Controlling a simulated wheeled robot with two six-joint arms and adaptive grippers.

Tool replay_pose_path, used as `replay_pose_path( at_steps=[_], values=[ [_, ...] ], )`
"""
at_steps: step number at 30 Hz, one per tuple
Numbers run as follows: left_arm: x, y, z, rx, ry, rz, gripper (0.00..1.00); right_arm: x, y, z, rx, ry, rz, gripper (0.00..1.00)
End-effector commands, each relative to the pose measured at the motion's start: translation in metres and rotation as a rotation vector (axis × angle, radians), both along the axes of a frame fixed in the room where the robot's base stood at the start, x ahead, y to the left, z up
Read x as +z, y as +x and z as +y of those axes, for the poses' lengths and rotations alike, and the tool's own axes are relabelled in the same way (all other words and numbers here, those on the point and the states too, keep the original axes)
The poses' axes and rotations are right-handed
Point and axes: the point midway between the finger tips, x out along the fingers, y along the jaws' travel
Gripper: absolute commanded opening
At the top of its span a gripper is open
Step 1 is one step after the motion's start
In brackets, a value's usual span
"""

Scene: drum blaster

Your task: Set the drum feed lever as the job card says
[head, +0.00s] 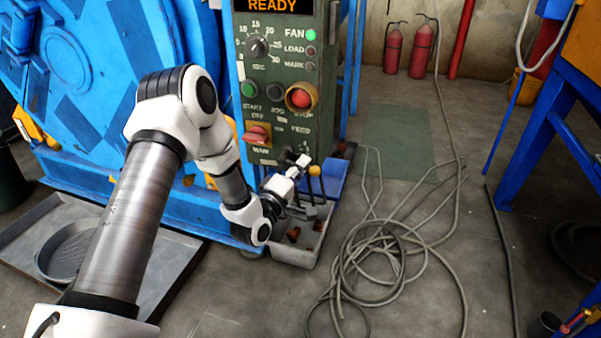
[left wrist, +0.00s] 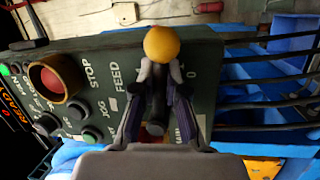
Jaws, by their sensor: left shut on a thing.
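The drum feed lever has a yellow ball knob (head: 314,170) and stands at the lower edge of the green control panel (head: 270,85), under the word FEED. In the left wrist view the knob (left wrist: 161,44) shows just past my fingertips, with the dark lever shaft (left wrist: 158,98) between the fingers. My left gripper (head: 303,165) is shut on the lever below its knob; it also shows in the left wrist view (left wrist: 159,72). A "0" mark is seen beside the lever; the rest of its scale is mostly hidden. No job card can be made out. My right gripper is out of view.
The panel carries a dial (head: 258,47), a red stop button (head: 300,97), a red main switch (head: 257,134) and a READY display (head: 272,6). A grey bin (head: 296,252) stands below. Coiled cable (head: 385,260) lies on the floor at the right.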

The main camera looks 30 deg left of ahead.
Motion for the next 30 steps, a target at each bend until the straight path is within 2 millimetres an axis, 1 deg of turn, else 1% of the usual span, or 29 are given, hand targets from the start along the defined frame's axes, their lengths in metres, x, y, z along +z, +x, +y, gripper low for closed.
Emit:
replay_pose_path(
  at_steps=[6,17,18,20,21,30],
  values=[
    [0.0022,0.0002,-0.0004,0.000,-0.044,-0.010,0.00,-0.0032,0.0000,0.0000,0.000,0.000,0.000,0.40],
    [0.0029,0.0002,-0.0004,0.000,-0.049,-0.012,0.00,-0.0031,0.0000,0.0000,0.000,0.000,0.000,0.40],
    [0.0029,0.0002,-0.0004,0.000,-0.050,-0.011,0.15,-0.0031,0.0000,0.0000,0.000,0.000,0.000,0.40],
    [0.0029,0.0002,-0.0004,0.000,-0.048,-0.012,0.36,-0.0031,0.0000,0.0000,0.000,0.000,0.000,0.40],
    [0.0028,0.0003,-0.0004,0.000,-0.049,-0.011,0.38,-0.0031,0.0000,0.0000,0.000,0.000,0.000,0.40],
    [0.0021,-0.0016,-0.0001,0.000,-0.049,-0.010,0.38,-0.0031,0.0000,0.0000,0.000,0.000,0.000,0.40]
  ],
)
